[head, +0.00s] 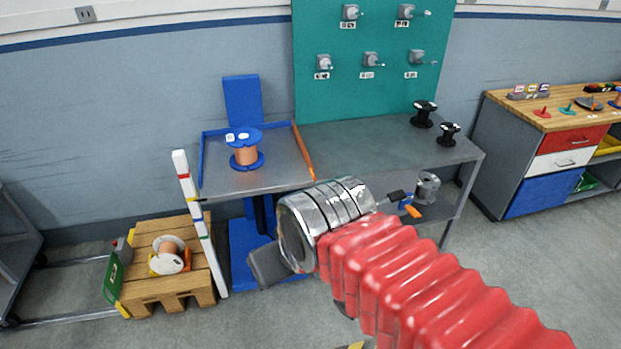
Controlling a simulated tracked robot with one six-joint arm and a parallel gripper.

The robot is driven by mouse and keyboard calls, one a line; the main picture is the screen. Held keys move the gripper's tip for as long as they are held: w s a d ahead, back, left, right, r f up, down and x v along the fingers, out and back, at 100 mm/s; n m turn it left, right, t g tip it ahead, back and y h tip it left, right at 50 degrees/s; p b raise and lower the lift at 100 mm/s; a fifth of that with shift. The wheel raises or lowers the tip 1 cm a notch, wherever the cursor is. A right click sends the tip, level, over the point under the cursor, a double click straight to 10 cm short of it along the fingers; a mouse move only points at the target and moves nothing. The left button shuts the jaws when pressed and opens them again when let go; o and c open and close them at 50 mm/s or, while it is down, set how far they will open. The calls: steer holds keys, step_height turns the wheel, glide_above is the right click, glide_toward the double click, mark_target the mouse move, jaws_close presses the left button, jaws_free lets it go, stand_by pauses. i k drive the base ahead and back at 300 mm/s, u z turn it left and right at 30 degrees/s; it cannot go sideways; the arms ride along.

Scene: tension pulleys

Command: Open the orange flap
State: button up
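The orange flap (303,151) is a narrow strip along the right edge of a blue-framed metal platform (218,180). It seems to stand up like a low lip between the platform and the grey table, though its exact tilt is hard to tell. A blue spool with copper-coloured winding (246,149) stands on the platform, left of the flap.
The grey table (375,145) adjoins the flap, with two black spools (424,113) at its right. A striped post (197,215) and wooden pallet (175,290) stand front left. A green pulley board (370,35) is behind. Air above the flap is clear.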

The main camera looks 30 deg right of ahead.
mark_target(309, 165)
steer(key=z, duration=0.05)
steer(key=i, duration=1)
steer(key=u, duration=0.05)
